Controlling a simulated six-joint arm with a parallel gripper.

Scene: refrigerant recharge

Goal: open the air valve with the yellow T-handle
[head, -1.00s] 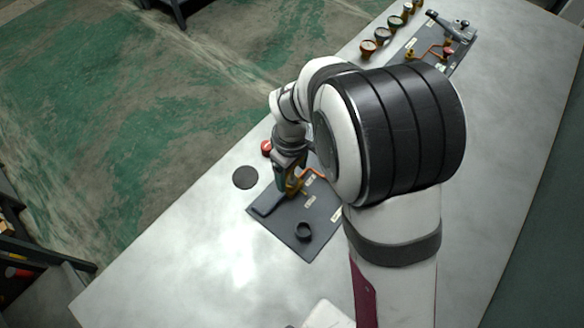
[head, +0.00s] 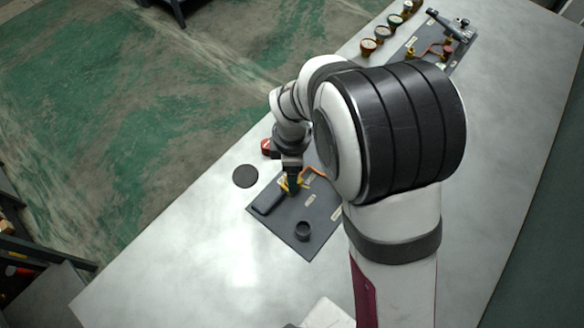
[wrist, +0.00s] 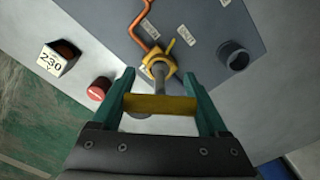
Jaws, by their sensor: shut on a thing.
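The yellow T-handle (wrist: 160,104) shows in the wrist view as a crossbar on a grey stem, above the yellow valve body (wrist: 160,66). My gripper (wrist: 161,100) has its green fingers at the two ends of the crossbar and is shut on it. In the head view my gripper (head: 292,188) is over the dark base plate (head: 285,224), with a bit of yellow beside the fingers. The handle is mostly hidden there. The wrist view shows an orange pipe (wrist: 137,30) running from the valve, and small labels whose text I cannot read surely.
A black cup (head: 303,231) stands on the plate. A dark disc (head: 245,176) lies left of it. A red button (wrist: 98,89) and a box marked 230 V (wrist: 57,58) are close by. Several gauges (head: 368,47) and a second plate (head: 445,40) are at the back.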

